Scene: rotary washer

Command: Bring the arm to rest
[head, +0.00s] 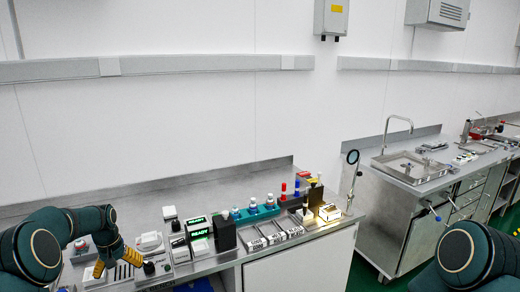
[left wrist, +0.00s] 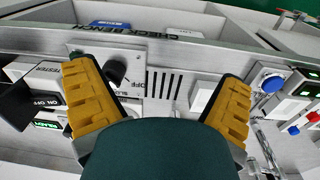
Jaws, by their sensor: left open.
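My left gripper (head: 116,258) hangs low over the left end of the steel bench (head: 225,185), its yellow fingers pointing down. The left wrist view shows the same gripper (left wrist: 163,98) with its two yellow fingers wide apart and nothing between them. Beneath it is a grey panel with a black knob (left wrist: 116,72) and a row of dark slots (left wrist: 165,83). The knob also shows in the head view (head: 149,268), right of the fingers. I cannot tell whether the fingers touch the panel. My right arm shows at the lower right, but its gripper is out of view.
Two green READY displays (head: 198,229), a black box (head: 224,232), a teal rack (head: 256,213) and several small items crowd the bench right of the gripper. A sink bench (head: 412,166) stands apart at the right. The bench's back strip is clear.

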